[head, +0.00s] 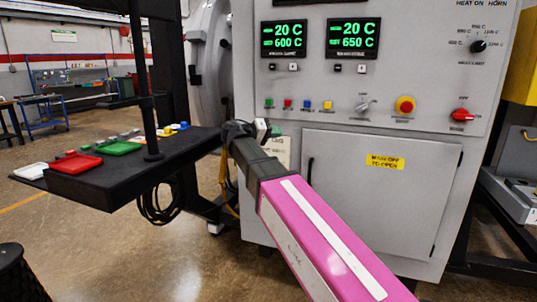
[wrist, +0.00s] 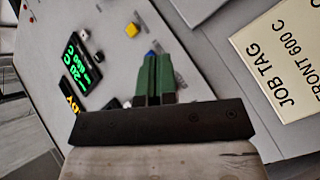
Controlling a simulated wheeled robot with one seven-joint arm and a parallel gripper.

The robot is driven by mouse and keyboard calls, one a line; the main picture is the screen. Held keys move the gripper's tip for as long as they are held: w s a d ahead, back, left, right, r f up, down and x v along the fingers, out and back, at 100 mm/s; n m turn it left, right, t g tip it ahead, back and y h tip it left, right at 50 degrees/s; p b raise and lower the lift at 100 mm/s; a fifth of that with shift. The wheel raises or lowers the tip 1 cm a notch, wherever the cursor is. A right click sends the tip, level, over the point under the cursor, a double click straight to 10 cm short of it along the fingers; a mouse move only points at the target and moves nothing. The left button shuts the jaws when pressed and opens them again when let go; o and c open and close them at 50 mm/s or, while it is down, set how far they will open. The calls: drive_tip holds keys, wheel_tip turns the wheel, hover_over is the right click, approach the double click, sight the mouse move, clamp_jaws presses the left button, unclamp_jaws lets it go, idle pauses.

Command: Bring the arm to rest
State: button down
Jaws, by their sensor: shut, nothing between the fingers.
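My arm (head: 310,235), with a pink and white link, reaches up from the lower right in the head view to the front of the furnace cabinet. My gripper (head: 275,131) is small there, beside the cabinet front below the row of push buttons. In the wrist view my gripper (wrist: 158,62) shows its green fingers together, with nothing held. The blue button (wrist: 151,54) shows just beyond the fingertips; whether they touch it I cannot tell. A job tag reading FRONT 600 C (wrist: 282,70) is at the right of the wrist view.
The grey cabinet door (head: 385,200) carries a yellow label. Displays (head: 283,38) read 20 C over 600 C and 20 C over 650 C. Red emergency button (head: 405,105) and knobs protrude. A black table (head: 120,185) with red and green trays stands left. Open floor lies farther left.

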drive_tip(key=s+d+f+n+g+y, duration=0.25)
drive_tip(key=d+f, duration=0.35)
drive_tip(key=f, duration=0.8)
drive_tip(key=s+d+f+n+g+y, duration=0.15)
drive_tip(key=d+f+y, duration=0.35)
drive_tip(key=f, duration=0.8)
drive_tip(key=s+d+f+m+g+y, duration=0.1)
drive_tip(key=s+d+f+y, duration=0.1)
drive_tip(key=s+f+y, duration=0.2)
drive_tip(key=s+d+f+m+g+y, duration=0.1)
drive_tip(key=s+d+f+g+y, duration=0.1)
drive_tip(key=s+f, duration=0.8)
wheel_tip(320, 180, down, 6)
drive_tip(key=shift+d+y, duration=0.6)
drive_tip(key=shift+y, duration=0.25)
